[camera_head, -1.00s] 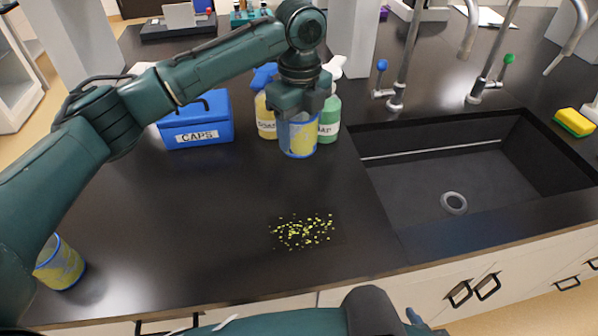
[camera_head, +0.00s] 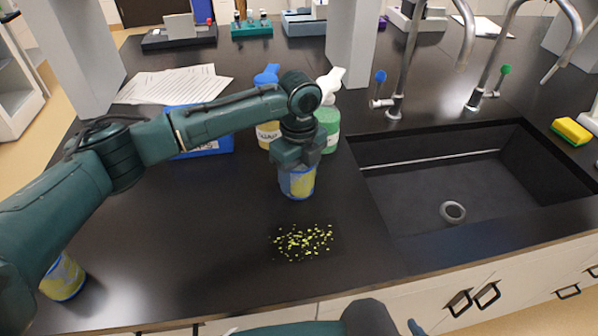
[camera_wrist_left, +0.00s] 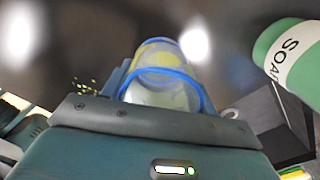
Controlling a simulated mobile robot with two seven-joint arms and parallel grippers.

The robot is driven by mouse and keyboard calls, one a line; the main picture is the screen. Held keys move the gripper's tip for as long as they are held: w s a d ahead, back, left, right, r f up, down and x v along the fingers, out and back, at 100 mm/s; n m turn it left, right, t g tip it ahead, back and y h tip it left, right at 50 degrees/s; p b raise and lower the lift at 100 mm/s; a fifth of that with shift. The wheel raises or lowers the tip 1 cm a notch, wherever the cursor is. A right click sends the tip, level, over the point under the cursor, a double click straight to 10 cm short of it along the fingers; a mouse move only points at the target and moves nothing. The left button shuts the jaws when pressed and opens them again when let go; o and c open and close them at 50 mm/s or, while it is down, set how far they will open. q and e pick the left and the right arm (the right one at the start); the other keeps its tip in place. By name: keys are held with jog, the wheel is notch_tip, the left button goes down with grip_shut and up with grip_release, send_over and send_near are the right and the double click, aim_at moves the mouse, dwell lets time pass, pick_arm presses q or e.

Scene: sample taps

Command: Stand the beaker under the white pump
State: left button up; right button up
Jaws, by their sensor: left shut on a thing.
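My left gripper (camera_head: 298,165) is shut on a clear beaker (camera_head: 297,184) with a blue rim and yellow marking. The beaker looks upright; I cannot tell whether it touches the counter. It also shows between the fingers in the left wrist view (camera_wrist_left: 163,75). Behind it stand two soap bottles: a green one (camera_head: 329,128) with a white pump (camera_head: 329,84), behind and to the right, and a yellow one (camera_head: 267,133) with a blue pump (camera_head: 266,76), partly hidden by my arm. The green bottle also shows in the left wrist view (camera_wrist_left: 296,58).
Yellow-green specks (camera_head: 303,242) lie on the counter in front of the beaker. A similar beaker (camera_head: 63,278) stands at the lower left. The sink (camera_head: 440,190) is on the right. A blue box (camera_head: 212,142) and papers (camera_head: 175,84) are behind my arm.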

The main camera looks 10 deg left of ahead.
pick_arm(q)
jog(key=o, duration=0.9)
jog(key=shift+o, duration=0.2)
jog(key=shift+r, duration=0.1)
notch_tip(320, 180, up, 12)
jog(key=b, duration=0.1)
